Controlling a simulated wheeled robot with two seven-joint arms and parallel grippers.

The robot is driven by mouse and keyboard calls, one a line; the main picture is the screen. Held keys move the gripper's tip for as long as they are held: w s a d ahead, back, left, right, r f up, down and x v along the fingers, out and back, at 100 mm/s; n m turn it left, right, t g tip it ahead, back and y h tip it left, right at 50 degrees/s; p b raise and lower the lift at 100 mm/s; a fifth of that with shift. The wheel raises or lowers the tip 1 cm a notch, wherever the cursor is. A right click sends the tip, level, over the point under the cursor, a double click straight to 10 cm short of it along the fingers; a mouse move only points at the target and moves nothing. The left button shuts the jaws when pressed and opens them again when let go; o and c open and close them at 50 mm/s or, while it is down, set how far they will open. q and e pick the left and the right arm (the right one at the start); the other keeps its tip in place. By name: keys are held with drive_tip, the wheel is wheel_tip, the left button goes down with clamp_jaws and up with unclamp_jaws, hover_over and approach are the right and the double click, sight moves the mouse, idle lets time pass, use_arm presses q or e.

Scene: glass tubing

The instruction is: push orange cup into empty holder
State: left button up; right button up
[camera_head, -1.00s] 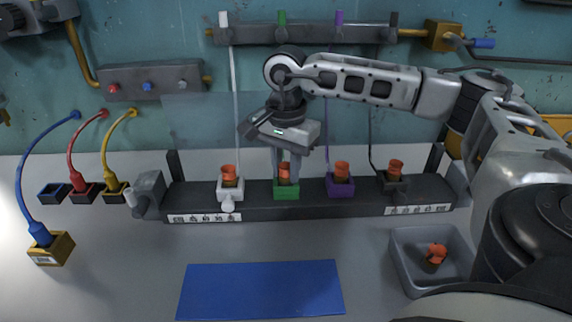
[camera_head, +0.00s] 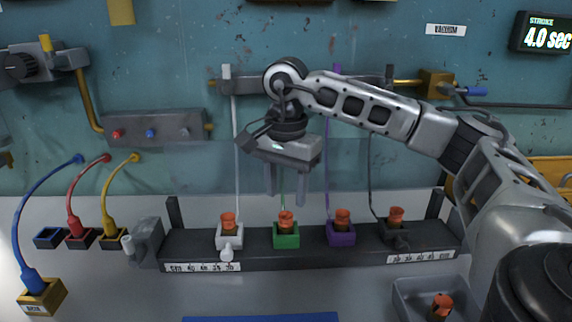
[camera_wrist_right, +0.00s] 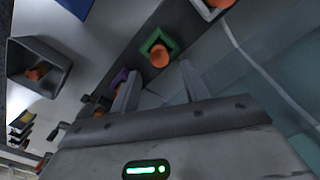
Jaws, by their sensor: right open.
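Orange cups stand in all of the rack's holders: white (camera_head: 229,241), green (camera_head: 286,240), purple (camera_head: 341,239) and dark grey (camera_head: 396,238). The orange cup in the green holder (camera_head: 286,218) sits upright; it also shows in the wrist view (camera_wrist_right: 160,57). My right gripper (camera_head: 286,193) is open and empty just above this cup, fingers pointing down. Its fingers (camera_wrist_right: 159,72) straddle the line to the green holder in the wrist view. Another orange cup (camera_head: 441,302) is in the grey tray at the lower right. My left gripper is not in view.
The grey tray (camera_head: 398,290) stands in front of the rack's right end. A blue-rimmed socket (camera_head: 49,238) at left looks empty, beside red and yellow cabled plugs. A blue-cabled block (camera_head: 41,297) is at the lower left. A blue mat (camera_head: 260,319) lies in front.

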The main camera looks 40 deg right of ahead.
sight(286, 215)
wheel_tip(286, 215, up, 6)
drive_tip(key=shift+f, duration=0.1)
idle(0.6)
